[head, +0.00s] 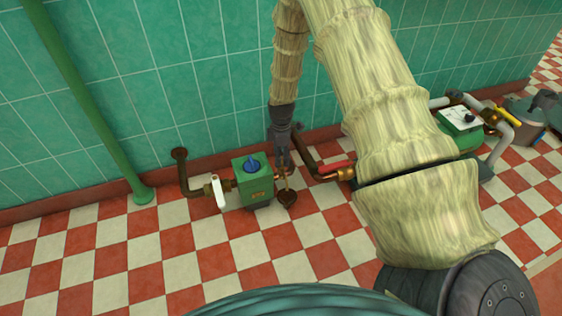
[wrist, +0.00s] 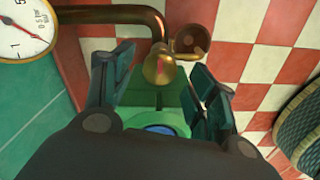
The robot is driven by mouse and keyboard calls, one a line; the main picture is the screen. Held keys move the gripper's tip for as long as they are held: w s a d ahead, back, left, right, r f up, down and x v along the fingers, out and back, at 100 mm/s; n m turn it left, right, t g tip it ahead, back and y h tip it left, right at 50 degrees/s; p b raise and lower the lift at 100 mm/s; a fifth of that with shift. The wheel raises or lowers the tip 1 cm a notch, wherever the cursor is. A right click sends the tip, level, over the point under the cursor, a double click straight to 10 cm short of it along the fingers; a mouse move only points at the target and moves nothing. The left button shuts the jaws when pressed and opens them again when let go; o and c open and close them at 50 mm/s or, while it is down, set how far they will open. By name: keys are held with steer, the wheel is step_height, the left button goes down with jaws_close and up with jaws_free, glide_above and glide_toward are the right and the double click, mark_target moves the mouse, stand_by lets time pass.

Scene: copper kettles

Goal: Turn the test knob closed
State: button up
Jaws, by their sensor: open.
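A green box (head: 254,190) with a blue knob (head: 252,164) on top stands on the pipe run by the wall. In the wrist view the green box (wrist: 145,93) and part of the blue knob (wrist: 160,129) show low between my fingers. A brass fitting (wrist: 159,67) appears between the fingertips, with a small round brass cup (wrist: 190,40) beyond; the cup also shows in the head view (head: 288,198). No label shows which part is the test knob. My gripper (head: 284,166) is open, pointing down just right of the box. Contact cannot be told.
A white lever (head: 219,192) is left of the box and a red lever (head: 337,167) right. A gauge (wrist: 22,27) and copper pipe (wrist: 110,14) are close to my gripper. Another green unit (head: 460,125) is farther right. The checkered floor (head: 130,265) in front is clear.

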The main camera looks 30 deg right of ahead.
steer(key=shift+f, duration=0.9)
steer(key=c, duration=1)
steer(key=shift+c, duration=0.2)
